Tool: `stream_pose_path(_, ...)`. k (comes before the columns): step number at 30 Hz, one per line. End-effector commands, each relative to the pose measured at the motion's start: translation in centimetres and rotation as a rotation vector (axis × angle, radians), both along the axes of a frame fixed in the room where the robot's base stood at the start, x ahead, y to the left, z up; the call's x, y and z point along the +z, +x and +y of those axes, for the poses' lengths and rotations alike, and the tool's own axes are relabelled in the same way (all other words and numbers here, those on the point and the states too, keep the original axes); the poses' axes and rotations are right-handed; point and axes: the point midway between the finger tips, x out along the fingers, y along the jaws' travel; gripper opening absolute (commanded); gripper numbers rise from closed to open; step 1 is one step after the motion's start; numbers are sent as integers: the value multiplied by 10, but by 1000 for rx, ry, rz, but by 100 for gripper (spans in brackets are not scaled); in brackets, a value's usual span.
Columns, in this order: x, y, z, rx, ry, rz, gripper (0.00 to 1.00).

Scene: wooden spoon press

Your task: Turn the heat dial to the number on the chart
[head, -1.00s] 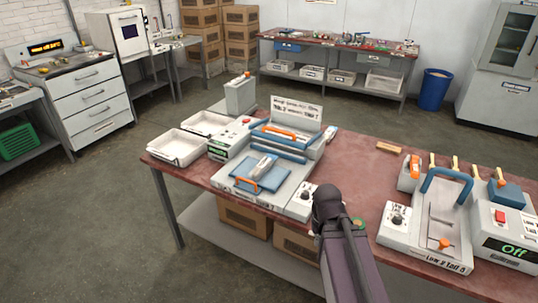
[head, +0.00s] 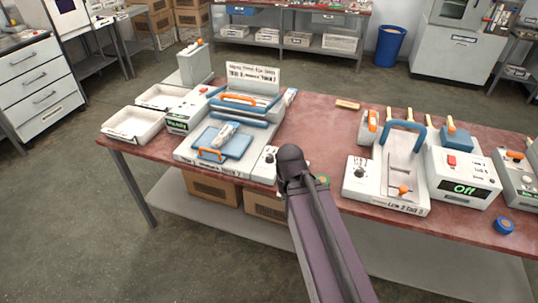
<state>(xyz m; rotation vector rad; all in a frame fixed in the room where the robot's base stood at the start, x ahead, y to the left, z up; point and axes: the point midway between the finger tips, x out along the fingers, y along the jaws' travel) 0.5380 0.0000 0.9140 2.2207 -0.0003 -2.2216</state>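A press with blue plates (head: 222,142) and orange handles sits on the red-brown table, left of my arm. A control box with a dark dial (head: 269,157) is at its front right corner, close beside my arm's dark end. A white sign with printed lines (head: 252,77) stands behind the press; its text is too small to read surely. A second dial (head: 359,173) is on the machine with the blue arch handle (head: 406,127), labelled roughly "Low 2 Tall 3". My arm reaches up from the bottom centre; its gripper fingers are not visible.
A box reading "Off" with a red button (head: 462,180) stands right. A box with a green display (head: 180,122) and white trays (head: 133,124) are at left. A blue roll (head: 504,226) lies near the right edge. Bare table (head: 315,128) lies between the machines.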

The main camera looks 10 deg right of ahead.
Motion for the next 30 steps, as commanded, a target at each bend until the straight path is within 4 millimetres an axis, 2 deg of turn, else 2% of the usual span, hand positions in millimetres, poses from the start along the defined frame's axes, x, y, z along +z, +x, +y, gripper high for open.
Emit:
stream_pose_path(9, 0, 0, 0, 0, 0, 0, 0)
stream_pose_path(10, 0, 0, 0, 0, 0, 0, 3)
stream_pose_path(15, 2, 4, 0, 17, 0, 0, 54)
stream_pose_path(18, 6, 13, 0, 56, 0, 0, 79)
stream_pose_path(23, 17, 41, 0, 185, 0, 0, 79)
stream_pose_path(30, 39, 100, 1, 494, 0, 0, 79)
